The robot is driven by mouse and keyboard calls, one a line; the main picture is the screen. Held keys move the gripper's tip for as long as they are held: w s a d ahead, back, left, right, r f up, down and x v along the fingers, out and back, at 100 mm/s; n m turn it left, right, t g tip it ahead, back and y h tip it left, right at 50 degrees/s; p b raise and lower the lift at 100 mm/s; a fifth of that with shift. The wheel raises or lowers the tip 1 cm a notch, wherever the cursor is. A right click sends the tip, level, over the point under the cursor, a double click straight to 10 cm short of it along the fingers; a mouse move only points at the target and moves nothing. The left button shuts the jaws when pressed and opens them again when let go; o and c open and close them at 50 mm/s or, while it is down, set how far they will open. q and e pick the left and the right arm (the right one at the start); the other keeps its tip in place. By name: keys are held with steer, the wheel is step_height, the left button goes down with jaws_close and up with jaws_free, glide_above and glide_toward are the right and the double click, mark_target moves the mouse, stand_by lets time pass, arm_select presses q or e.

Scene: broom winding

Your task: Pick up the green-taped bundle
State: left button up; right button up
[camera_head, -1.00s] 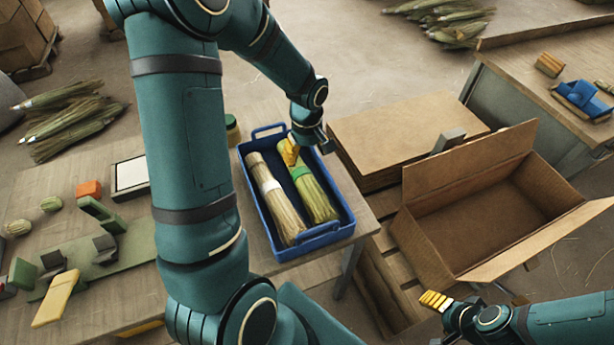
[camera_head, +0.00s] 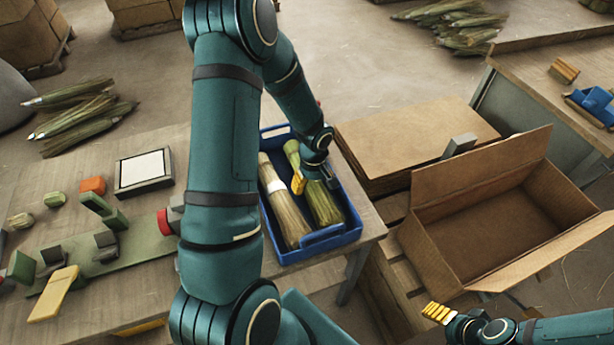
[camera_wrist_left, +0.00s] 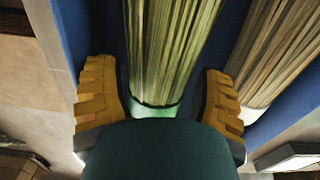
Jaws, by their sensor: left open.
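The green-taped bundle (camera_head: 322,204) lies in a blue tray (camera_head: 352,238) on the workbench, beside a white-taped bundle (camera_head: 287,212). My left gripper (camera_head: 300,183) is over its middle and hides the green tape in the head view. In the left wrist view my open left gripper (camera_wrist_left: 158,92) has one yellow finger on each side of the green-taped bundle (camera_wrist_left: 165,50), near the green band. I cannot tell whether the fingers touch it. The white-taped bundle (camera_wrist_left: 275,55) lies to the right there. My right gripper (camera_head: 438,313) is at the lower right, away from the tray.
An open cardboard box (camera_head: 490,215) stands right of the tray, with flat cardboard (camera_head: 410,140) behind it. A green fixture (camera_head: 100,255), a framed white panel (camera_head: 143,170) and small blocks occupy the bench at left. Loose bundles lie on the floor.

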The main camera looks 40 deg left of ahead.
arm_select(q)
step_height(320, 180, down, 2)
steer(key=c, duration=0.9)
steer(key=shift+o, duration=0.2)
steer(key=shift+r, duration=0.1)
